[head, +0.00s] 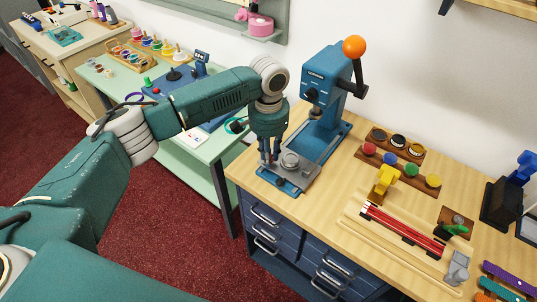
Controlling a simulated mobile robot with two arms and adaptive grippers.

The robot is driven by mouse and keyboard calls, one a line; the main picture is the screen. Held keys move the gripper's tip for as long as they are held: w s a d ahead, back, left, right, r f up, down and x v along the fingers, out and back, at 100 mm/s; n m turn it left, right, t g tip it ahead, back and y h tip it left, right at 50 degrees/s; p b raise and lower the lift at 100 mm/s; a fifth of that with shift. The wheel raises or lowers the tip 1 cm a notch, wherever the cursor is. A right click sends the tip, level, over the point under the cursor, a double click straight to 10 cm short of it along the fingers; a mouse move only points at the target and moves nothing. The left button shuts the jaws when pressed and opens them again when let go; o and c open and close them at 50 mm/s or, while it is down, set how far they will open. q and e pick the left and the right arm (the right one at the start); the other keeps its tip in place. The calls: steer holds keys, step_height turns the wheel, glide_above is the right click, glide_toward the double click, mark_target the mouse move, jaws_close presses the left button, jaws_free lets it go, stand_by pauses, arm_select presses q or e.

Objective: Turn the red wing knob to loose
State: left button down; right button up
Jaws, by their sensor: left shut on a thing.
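My left gripper (268,160) points down at the left edge of the grey base plate (298,174) of a blue press (325,88). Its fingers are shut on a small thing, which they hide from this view. The red wing knob does not show clearly anywhere; the thing between the fingers fits its place, but its colour and turn angle cannot be seen. A round grey part (290,160) sits on the plate just right of the fingers. My right gripper is not in view.
The press has an orange ball (354,46) on a black lever. On the wooden counter (345,175) to the right are racks of coloured knobs, a yellow clamp (383,182), red strips (405,230) and a green-handled part (456,230). A pale green table (200,158) stands left.

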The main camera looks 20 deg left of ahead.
arm_select(q)
steer(key=n+p, duration=0.1)
steer(key=p, duration=0.1)
steer(key=n+p, duration=0.2)
steer(key=p, duration=0.1)
steer(key=shift+s+r+p, duration=0.25)
steer(key=shift+p, duration=0.1)
steer(key=shift+f+n+p, duration=0.2)
steer(key=shift+n+p, duration=0.4)
steer(key=shift+n, duration=0.1)
steer(key=shift+w+a+f, duration=0.1)
steer(key=shift+f, duration=0.1)
steer(key=c, duration=1.6)
jaws_free()
steer(key=shift+c, duration=0.2)
steer(key=shift+a+r, duration=0.1)
steer(key=shift+r, duration=0.05)
